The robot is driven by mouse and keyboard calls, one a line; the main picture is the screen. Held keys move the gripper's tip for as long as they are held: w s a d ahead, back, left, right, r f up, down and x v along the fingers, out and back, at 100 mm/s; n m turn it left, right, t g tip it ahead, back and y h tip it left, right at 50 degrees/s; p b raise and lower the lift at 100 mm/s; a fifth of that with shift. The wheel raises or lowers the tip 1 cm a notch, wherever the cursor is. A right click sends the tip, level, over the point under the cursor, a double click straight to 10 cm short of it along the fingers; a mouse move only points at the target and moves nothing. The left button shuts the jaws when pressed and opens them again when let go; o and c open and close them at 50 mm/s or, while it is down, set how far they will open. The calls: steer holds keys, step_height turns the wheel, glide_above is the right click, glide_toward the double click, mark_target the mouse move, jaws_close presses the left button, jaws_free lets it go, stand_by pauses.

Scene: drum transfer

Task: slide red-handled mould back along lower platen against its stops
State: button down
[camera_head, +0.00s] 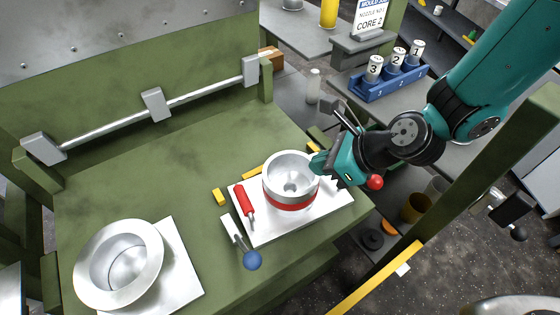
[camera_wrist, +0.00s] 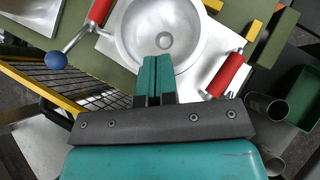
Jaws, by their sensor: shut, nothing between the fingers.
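The red-handled mould (camera_head: 290,200) is a round metal cup with a red band on a pale square plate, upright near the right edge of the green lower platen (camera_head: 150,190). One red handle (camera_head: 243,199) shows at its left; the wrist view shows two, left (camera_wrist: 100,10) and right (camera_wrist: 226,75). Yellow stop blocks (camera_head: 219,196) sit on the platen just behind the plate; I cannot tell whether they touch it. My gripper (camera_head: 318,166) is shut and empty at the mould's right side. In the wrist view its teal fingertips (camera_wrist: 156,62) overlap the cup's near rim; contact is unclear.
A blue-knobbed lever (camera_head: 252,260) stands at the plate's front left corner. A second metal mould (camera_head: 118,266) sits on the platen at lower left. A blue rack (camera_head: 385,85) holds numbered cylinders behind.

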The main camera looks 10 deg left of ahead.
mark_target(268, 164)
steer(key=x, duration=0.6)
steer(key=shift+r+p, duration=0.1)
steer(key=shift+p, duration=0.25)
steer(key=a, duration=0.1)
steer(key=w+a+p, duration=0.1)
steer(key=a, duration=0.1)
steer(key=shift+a, duration=0.2)
steer(key=shift+w+a+f, duration=0.15)
steer(key=shift+a+f, duration=0.1)
steer(key=shift+a, duration=0.15)
steer(key=shift+w+a+r+p, duration=0.1)
steer(key=shift+a+r+p, duration=0.05)
steer(key=shift+a+p, duration=0.45)
steer(key=shift+w+a, duration=0.1)
steer(key=shift+a, duration=0.15)
